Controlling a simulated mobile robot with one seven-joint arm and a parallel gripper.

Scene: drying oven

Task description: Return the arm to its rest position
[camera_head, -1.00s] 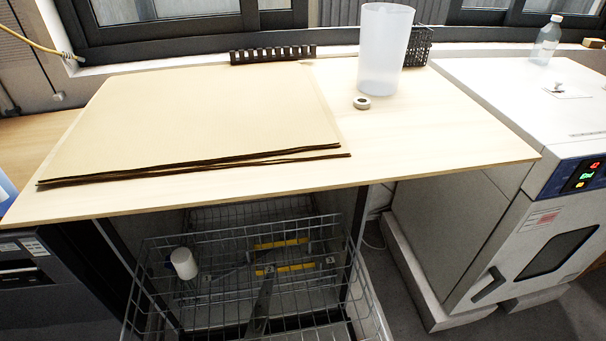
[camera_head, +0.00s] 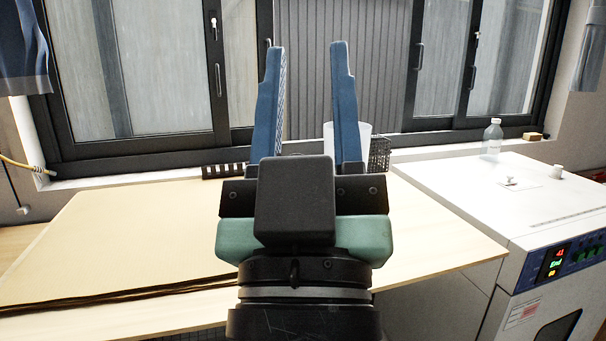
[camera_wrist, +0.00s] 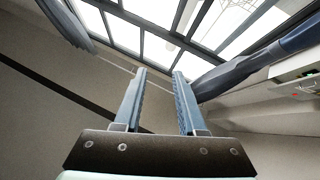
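My gripper (camera_head: 308,105) stands upright in the middle of the head view, its two blue fingers pointing up and apart with nothing between them. In the wrist view my gripper (camera_wrist: 159,85) is also open and empty, with windows and wall beyond it. My arm hides part of the wooden table (camera_head: 440,225) and much of the frosted container (camera_head: 362,135) behind it.
Brown sheets (camera_head: 110,250) lie on the table's left. A black mesh holder (camera_head: 379,153) stands at the back. The white drying oven (camera_head: 540,215) is at the right, with a clear bottle (camera_head: 491,138) beyond its top. Windows (camera_head: 160,75) line the back wall.

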